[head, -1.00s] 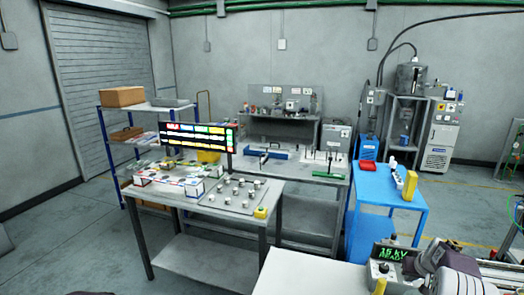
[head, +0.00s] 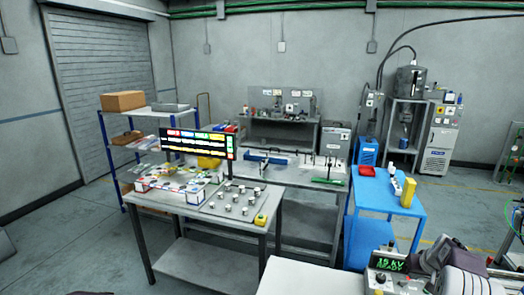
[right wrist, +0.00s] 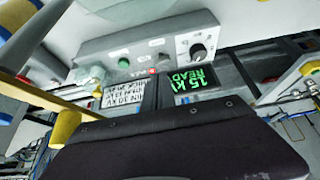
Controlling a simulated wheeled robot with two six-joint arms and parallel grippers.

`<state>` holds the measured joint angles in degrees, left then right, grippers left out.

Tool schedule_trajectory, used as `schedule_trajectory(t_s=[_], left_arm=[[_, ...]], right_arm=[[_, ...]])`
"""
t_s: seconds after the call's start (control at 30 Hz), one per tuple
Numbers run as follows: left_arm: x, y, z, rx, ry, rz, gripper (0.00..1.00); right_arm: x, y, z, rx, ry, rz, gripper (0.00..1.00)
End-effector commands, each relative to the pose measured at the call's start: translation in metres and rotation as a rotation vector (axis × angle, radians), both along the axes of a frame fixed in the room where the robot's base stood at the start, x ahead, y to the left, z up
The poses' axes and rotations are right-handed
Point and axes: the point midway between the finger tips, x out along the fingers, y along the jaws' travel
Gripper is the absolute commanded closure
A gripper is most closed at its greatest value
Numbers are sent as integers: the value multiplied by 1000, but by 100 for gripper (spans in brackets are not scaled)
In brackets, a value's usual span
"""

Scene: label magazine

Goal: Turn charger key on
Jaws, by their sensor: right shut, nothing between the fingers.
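The charger (head: 402,280) is a grey box at the lower right of the head view, with a green lit display (head: 391,263) reading 15 kV and a dimmer line under it. In the right wrist view its panel (right wrist: 150,45) carries a black rotary knob (right wrist: 197,50) on a white plate, a green button (right wrist: 124,62) and the display (right wrist: 193,85) with 15 kV READY. Which control is the key, I cannot tell for sure. My right gripper (head: 428,262) is shut and empty, close to the charger's right side; its fingertips are hard to make out. My left gripper is out of view.
The charger stands on a white table (head: 310,278). Behind it is a blue cart (head: 385,195) with a yellow item (head: 408,192) on top. A grey workbench (head: 190,208) with knobs and a lit board (head: 198,145) stands to the left.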

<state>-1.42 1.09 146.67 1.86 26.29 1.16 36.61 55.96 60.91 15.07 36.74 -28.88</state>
Motion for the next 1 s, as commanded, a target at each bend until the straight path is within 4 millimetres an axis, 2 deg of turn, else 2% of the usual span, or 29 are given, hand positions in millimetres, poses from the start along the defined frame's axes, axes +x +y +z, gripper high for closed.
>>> schedule_trajectory(t_s=[0.27, 0.63, 1.0], left_arm=[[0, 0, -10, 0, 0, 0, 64], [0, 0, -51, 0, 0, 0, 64], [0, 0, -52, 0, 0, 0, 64]], right_arm=[[0, 1, -14, 1, 1, 1, 100], [0, 1, -68, 0, 1, 2, 100], [0, 1, -70, 0, 0, 2, 100]])
